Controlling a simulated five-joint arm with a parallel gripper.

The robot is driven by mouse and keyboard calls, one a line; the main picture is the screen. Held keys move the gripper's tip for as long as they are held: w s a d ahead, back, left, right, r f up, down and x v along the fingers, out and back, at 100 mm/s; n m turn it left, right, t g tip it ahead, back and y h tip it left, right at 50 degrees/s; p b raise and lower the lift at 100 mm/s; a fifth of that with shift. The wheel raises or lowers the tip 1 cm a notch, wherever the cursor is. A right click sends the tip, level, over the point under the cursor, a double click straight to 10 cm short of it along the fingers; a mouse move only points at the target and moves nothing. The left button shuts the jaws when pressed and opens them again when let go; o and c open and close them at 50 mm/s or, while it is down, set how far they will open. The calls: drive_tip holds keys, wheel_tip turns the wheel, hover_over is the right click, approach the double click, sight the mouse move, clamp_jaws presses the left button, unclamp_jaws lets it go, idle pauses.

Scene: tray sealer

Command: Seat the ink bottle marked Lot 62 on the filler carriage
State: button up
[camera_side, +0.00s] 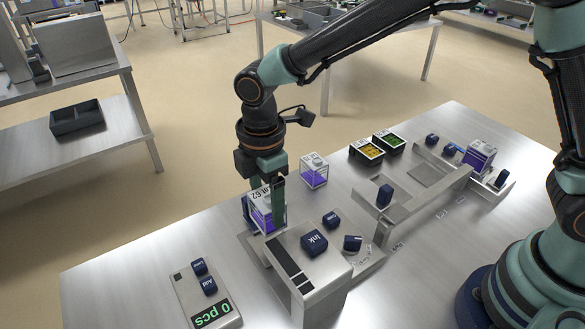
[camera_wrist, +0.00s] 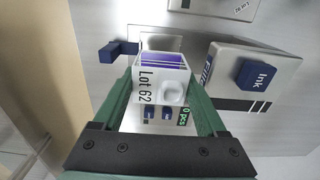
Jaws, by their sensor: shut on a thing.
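The ink bottle marked Lot 62 (camera_side: 264,215) is a clear square bottle with purple ink and a white top. My gripper (camera_side: 268,195) is shut on it, one green finger on each side. In the wrist view the bottle (camera_wrist: 162,78) sits between the fingers of my gripper (camera_wrist: 162,72), its lettering readable. The bottle is at the left side of the metal filler (camera_side: 312,262), which also shows in the wrist view (camera_wrist: 250,80) with a blue Ink block. A metal plate, perhaps the carriage (camera_wrist: 172,44), shows just beyond the bottle. The bottle's base is hidden; I cannot tell whether it touches.
A blue handle (camera_wrist: 118,50) stands close beside the bottle. Another purple bottle (camera_side: 314,170) stands behind, and one (camera_side: 480,156) sits in the right-hand station. A counter reading 0 pcs (camera_side: 206,297) lies front left. Yellow and green bins (camera_side: 367,153) stand at the back.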

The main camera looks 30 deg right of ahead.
drive_tip(key=shift+f, duration=3.25)
drive_tip(key=shift+f, duration=0.2)
drive_tip(key=o, duration=1.4)
drive_tip(key=shift+c, duration=0.2)
drive_tip(key=shift+r, duration=0.1)
drive_tip(key=shift+r, duration=3.95)
